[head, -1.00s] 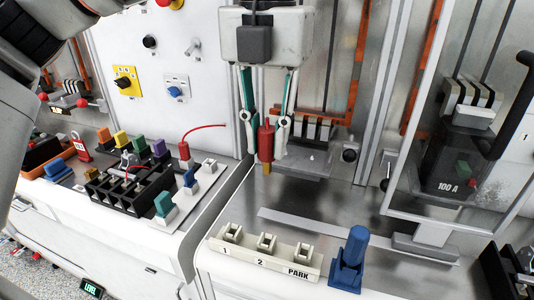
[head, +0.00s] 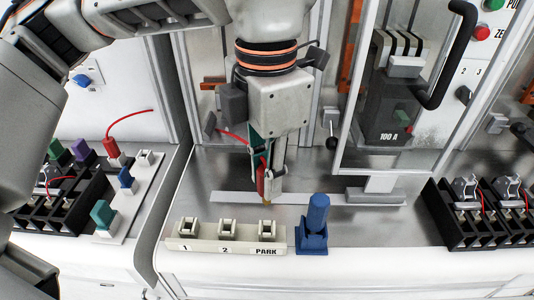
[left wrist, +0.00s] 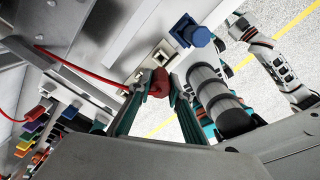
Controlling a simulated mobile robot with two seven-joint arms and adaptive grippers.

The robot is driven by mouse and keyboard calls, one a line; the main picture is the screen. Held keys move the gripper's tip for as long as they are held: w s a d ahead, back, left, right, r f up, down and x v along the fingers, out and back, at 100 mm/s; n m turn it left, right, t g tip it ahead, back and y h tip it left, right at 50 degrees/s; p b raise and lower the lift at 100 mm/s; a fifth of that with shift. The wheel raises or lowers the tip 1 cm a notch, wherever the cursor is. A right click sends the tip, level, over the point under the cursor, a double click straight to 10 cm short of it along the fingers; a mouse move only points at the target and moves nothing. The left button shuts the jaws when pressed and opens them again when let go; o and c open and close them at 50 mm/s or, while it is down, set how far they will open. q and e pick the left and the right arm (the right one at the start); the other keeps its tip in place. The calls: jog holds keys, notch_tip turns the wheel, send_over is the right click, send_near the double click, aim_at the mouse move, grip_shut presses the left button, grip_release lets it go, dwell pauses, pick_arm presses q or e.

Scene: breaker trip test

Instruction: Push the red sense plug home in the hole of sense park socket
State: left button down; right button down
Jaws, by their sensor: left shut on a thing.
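The red sense plug (head: 261,181) is held by my left gripper (head: 264,176), with its brass tip pointing down. In the head view the tip shows just above and behind the PARK socket (head: 267,230), apart from it. The PARK socket is the rightmost square block on a cream strip marked 1, 2 and PARK. In the left wrist view the red plug (left wrist: 159,83) sits between the gripper's fingertips (left wrist: 157,90), close to the sockets (left wrist: 160,55). The plug's tip is hidden there. A red lead runs from the plug. My right gripper is not seen.
A blue post on a block (head: 316,225) stands just right of the PARK socket. A black breaker marked 100 A (head: 389,112) sits behind a clear cover at the right. Black terminal blocks (head: 462,209) stand farther right. The metal deck behind the strip is mostly clear.

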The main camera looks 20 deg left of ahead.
aim_at(267, 204)
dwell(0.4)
pick_arm(q)
jog(key=shift+f, duration=0.1)
jog(key=shift+f+b, duration=1.85)
jog(key=shift+f, duration=0.55)
jog(key=shift+f+b, duration=0.3)
jog(key=shift+f, duration=0.15)
jog(key=shift+f+b, duration=0.35)
jog(key=shift+f, duration=0.05)
